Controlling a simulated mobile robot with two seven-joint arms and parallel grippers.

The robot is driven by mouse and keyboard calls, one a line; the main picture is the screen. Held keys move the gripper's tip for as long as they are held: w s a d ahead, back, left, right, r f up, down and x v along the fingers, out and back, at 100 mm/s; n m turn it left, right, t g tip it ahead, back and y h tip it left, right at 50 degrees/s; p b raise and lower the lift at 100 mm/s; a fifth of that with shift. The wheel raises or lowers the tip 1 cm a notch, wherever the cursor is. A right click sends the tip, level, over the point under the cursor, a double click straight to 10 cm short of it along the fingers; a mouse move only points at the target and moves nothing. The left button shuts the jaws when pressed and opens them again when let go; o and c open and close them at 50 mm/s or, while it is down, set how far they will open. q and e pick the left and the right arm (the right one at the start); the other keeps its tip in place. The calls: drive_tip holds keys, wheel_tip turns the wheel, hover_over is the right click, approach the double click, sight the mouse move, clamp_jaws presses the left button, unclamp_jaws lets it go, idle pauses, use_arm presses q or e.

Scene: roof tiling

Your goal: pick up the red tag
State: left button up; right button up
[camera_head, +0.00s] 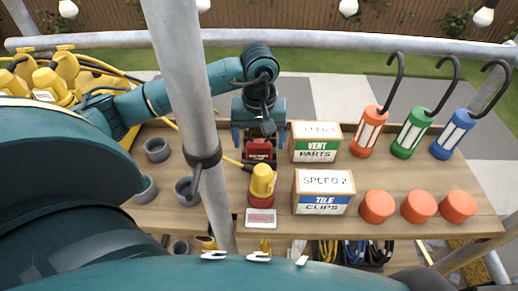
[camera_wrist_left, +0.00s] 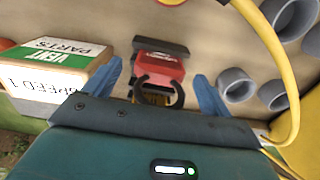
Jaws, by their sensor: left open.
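A small card with red lettering (camera_head: 261,218) lies flat near the table's front edge, and it may be the red tag. A red device with black ends (camera_head: 259,150) sits on the table further back; it also shows in the left wrist view (camera_wrist_left: 160,69), with a black hooked part. My left gripper (camera_head: 258,138) is open above this device. In the left wrist view its blue fingers (camera_wrist_left: 157,80) stand on either side of the device, apart from it. The card does not show clearly in the left wrist view. My right gripper is not in view.
A yellow-topped piece with a red base (camera_head: 262,184) stands between card and device. Boxes marked VENT PARTS (camera_head: 316,142) and TILE CLIPS (camera_head: 323,192) stand to the right. Orange discs (camera_head: 418,206) and hooked lamps (camera_head: 412,133) are further right.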

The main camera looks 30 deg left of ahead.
use_arm(q)
drive_tip(key=shift+f, duration=0.15)
drive_tip(key=c, duration=1.2)
drive_tip(key=shift+o, duration=0.2)
wheel_tip(320, 180, up, 18)
drive_tip(key=shift+p, duration=0.4)
